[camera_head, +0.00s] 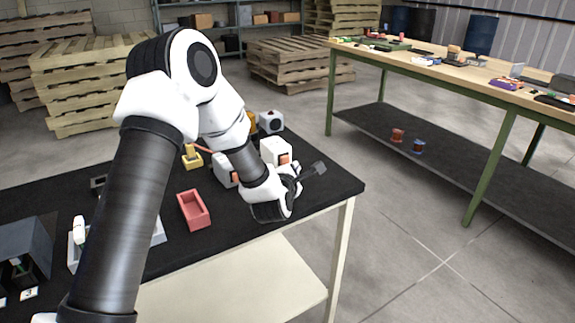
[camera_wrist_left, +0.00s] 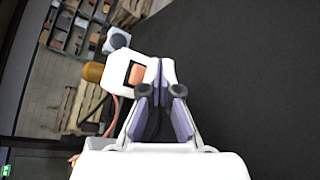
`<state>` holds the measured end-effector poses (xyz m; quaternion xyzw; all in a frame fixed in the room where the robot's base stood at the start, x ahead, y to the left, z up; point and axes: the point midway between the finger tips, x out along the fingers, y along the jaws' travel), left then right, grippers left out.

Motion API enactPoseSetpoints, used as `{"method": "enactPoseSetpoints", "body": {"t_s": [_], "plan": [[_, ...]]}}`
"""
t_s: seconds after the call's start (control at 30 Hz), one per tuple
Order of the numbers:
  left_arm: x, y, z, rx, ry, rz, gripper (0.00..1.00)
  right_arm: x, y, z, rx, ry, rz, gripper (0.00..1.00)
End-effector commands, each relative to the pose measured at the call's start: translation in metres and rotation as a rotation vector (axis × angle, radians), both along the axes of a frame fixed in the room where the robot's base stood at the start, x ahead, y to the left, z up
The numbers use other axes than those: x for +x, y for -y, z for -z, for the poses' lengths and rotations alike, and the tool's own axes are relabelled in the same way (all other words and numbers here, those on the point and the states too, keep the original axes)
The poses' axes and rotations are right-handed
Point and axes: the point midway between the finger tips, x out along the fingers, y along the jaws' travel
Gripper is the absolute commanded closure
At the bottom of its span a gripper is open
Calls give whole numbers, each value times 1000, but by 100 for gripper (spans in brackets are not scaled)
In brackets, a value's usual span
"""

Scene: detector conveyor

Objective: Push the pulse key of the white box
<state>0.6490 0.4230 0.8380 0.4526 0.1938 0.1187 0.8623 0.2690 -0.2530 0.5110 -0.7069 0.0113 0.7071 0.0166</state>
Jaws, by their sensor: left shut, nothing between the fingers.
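A white box (camera_head: 275,148) with an orange key (camera_head: 284,159) on its face stands near the right end of the black table. In the left wrist view the same kind of white box (camera_wrist_left: 118,62) shows its orange key (camera_wrist_left: 137,74) left of my fingertips. My right gripper is not in view.
Another white box (camera_head: 222,170) is partly behind my left forearm. A white box with a dark round face (camera_head: 271,121) stands behind. A red tray (camera_head: 194,210) and a yellow item (camera_head: 192,157) lie left. The black table (camera_head: 337,185) is bare at its right end.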

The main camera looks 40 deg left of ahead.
Motion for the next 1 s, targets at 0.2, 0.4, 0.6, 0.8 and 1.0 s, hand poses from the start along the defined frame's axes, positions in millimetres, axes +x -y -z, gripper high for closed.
{"method": "enactPoseSetpoints", "body": {"t_s": [0.2,0.4,0.6,0.8,1.0], "plan": [[0,1,0,0,0,-1,100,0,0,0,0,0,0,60],[-2,7,1,2,0,1,100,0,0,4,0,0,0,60],[-10,26,2,3,1,2,100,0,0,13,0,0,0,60],[-18,43,1,3,-1,2,100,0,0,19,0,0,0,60],[-20,47,0,0,1,-2,100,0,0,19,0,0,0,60]]}}
